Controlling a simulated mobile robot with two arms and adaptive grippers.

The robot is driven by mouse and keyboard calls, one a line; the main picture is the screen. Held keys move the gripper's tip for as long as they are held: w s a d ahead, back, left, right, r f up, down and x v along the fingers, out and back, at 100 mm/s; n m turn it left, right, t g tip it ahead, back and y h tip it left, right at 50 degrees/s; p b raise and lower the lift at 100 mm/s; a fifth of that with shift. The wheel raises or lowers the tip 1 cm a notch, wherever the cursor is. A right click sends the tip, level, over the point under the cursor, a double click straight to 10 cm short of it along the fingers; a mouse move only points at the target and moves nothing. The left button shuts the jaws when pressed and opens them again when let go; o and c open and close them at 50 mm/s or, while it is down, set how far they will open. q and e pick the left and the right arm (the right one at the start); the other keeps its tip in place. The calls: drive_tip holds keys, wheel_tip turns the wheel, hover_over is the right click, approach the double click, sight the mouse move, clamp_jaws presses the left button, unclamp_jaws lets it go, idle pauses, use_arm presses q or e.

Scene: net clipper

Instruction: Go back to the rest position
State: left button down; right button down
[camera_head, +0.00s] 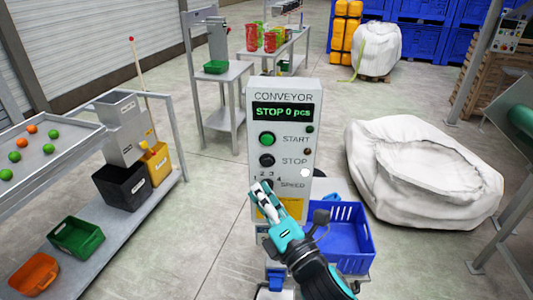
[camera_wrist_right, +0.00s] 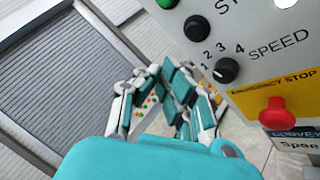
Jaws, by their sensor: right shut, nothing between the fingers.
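My right gripper (camera_head: 262,190) is teal and white and shut, with nothing held. In the head view it is in front of the lower part of the conveyor control panel (camera_head: 313,140), overlapping the speed knob area. The panel display (camera_head: 283,112) reads "STOP 0 pcs". In the right wrist view the gripper fingers (camera_wrist_right: 165,90) point up beside the panel, left of the speed knob (camera_wrist_right: 226,70) and a red emergency stop button (camera_wrist_right: 277,114). I cannot tell from the head view how far the fingers are from the panel. My left gripper is not in view.
A blue crate (camera_head: 345,238) stands right of the panel, and a large white sack (camera_head: 425,170) lies beyond it. A sorting table with green and orange balls (camera_head: 45,150) is on the left. Green (camera_head: 76,236) and orange (camera_head: 35,276) bins sit below. Floor between is clear.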

drive_tip(key=s+d+f+m+g+h, duration=0.3)
drive_tip(key=s+d+f+m+h, duration=0.1)
drive_tip(key=d+f+m, duration=0.4)
drive_tip(key=s+d+f+m+g+h, duration=0.35)
drive_tip(key=d+f+m, duration=0.25)
drive_tip(key=f+m, duration=0.3)
drive_tip(key=s+d+f+m+g+h, duration=0.1)
drive_tip(key=s+d+f+m+g, duration=0.35)
drive_tip(key=s, duration=0.45)
drive_tip(key=s+d+f+m+g+h, duration=0.1)
drive_tip(key=s+d+f+m+g, duration=0.2)
drive_tip(key=s+f+m, duration=0.45)
wheel_tip(320, 180, down, 27)
drive_tip(key=s+n+g+b, duration=0.1)
drive_tip(key=s+n+b, duration=0.1)
drive_tip(key=s+b, duration=0.15)
drive_tip(key=s+d+f+g+b, duration=0.1)
drive_tip(key=s+d+f+b, duration=0.1)
drive_tip(key=s+f, duration=1.4)
wheel_tip(320, 180, down, 3)
drive_tip(key=shift+d+r+b, duration=0.1)
drive_tip(key=shift+d+b, duration=0.2)
drive_tip(key=shift+b, duration=0.15)
drive_tip(key=shift+h, duration=0.25)
